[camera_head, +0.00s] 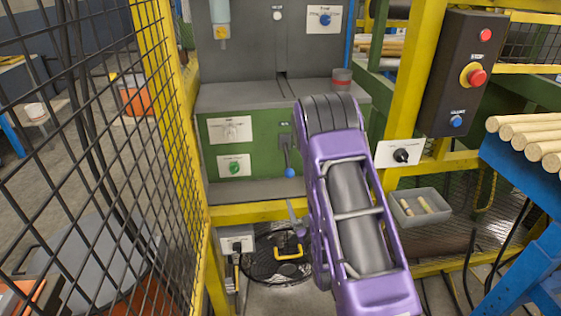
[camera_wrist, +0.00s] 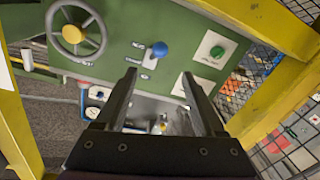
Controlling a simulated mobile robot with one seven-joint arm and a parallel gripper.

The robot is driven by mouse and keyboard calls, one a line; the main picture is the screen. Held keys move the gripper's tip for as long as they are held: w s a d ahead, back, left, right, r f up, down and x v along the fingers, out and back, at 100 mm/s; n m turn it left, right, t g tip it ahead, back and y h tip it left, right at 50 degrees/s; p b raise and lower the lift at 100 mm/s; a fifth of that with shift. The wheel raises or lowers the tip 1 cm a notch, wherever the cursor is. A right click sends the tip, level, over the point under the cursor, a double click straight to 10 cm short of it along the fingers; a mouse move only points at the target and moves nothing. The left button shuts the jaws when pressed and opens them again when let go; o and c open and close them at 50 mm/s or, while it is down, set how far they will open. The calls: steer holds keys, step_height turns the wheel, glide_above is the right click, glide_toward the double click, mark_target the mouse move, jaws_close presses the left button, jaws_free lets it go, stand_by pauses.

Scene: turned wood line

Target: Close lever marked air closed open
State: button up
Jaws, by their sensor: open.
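A lever with a blue ball knob (camera_head: 289,172) hangs down from a slotted grey plate on the green machine front. In the wrist view the lever's blue knob (camera_wrist: 160,48) shows beyond my fingertips, with small white labels beside it that I cannot read. My gripper (camera_wrist: 158,76) is open and empty, its two dark fingers apart, pointing toward the green panel. The knob appears between the finger lines but past the tips, with no visible contact. In the head view my purple arm hides the gripper.
A white switch plate (camera_head: 230,130) and a green knob plate (camera_head: 234,167) sit left of the lever. A handwheel (camera_wrist: 78,35) shows in the wrist view. Yellow posts (camera_head: 410,80) and mesh fencing (camera_head: 90,150) flank the machine. A grey bin (camera_head: 420,215) hangs at right.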

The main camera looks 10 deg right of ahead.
mark_target(288, 161)
steer(key=w, duration=0.5)
steer(key=w+a, duration=0.1)
steer(key=w, duration=1.1)
steer(key=shift+w+a+b, duration=0.1)
steer(key=shift+a+b, duration=0.05)
steer(key=shift+b, duration=0.15)
jaws_close()
stand_by(0.6)
